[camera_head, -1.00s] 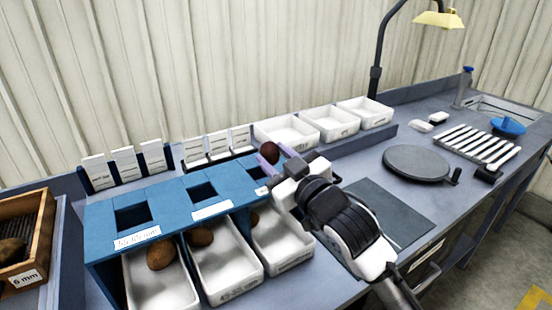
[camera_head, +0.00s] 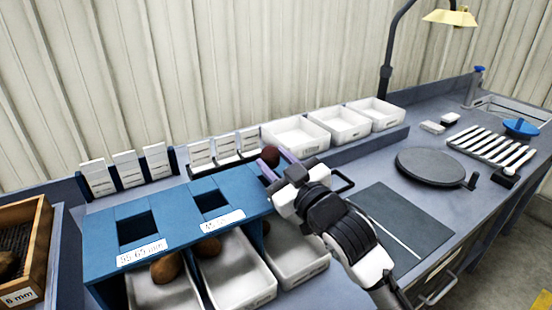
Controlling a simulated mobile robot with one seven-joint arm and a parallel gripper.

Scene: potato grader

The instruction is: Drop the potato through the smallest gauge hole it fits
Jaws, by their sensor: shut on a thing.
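A dark brown potato (camera_head: 270,157) is held at the tips of my gripper (camera_head: 272,163), above the right end of the blue gauge stand (camera_head: 178,201). The stand has a left square hole (camera_head: 137,230) labelled 55-65 mm and a middle square hole (camera_head: 211,201) with a label starting 45. The stand's right hole is hidden behind my gripper. White trays sit below: a left tray (camera_head: 168,294) with a brown potato (camera_head: 167,267), a middle tray (camera_head: 238,278) with another potato (camera_head: 208,247), and a right tray (camera_head: 298,258) partly behind my arm.
Card holders (camera_head: 126,175) stand behind the gauge. White bins (camera_head: 297,137) line the back ledge. A round dark plate (camera_head: 432,167) and a slatted rack (camera_head: 490,146) are at right. A wooden crate (camera_head: 40,247) is at far left. The dark mat (camera_head: 402,222) looks clear.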

